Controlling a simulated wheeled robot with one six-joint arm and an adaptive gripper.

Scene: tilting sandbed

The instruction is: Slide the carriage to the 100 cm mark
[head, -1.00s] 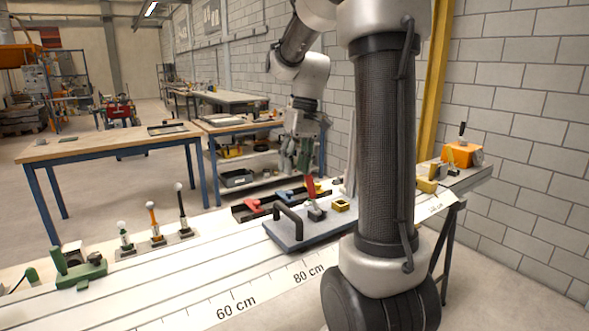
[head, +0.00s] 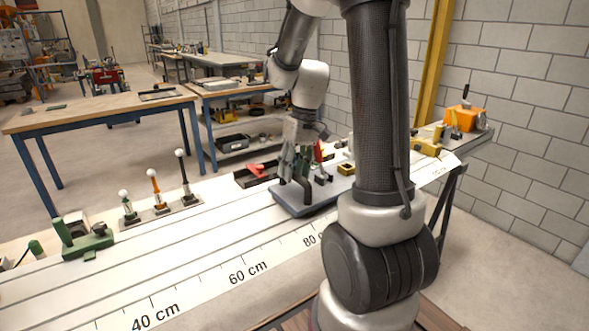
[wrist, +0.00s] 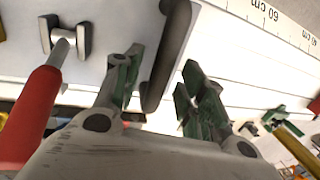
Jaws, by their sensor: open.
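The carriage (head: 296,207) is a flat blue-grey plate on the white rail bed, with its left end near the 80 cm label (head: 314,240). It carries a dark upright handle and a red-handled lever (head: 318,151); the lever also shows in the wrist view (wrist: 35,110). My gripper (head: 296,165) is down at the handle. In the wrist view my open gripper (wrist: 160,72) has its green-padded fingers on either side of the dark handle (wrist: 164,62), with a visible gap on the right. My arm hides part of the carriage and scale; I cannot see the 100 cm mark.
A dark tray (head: 252,177) lies behind the carriage. An orange block (head: 464,118) is at the far right end.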

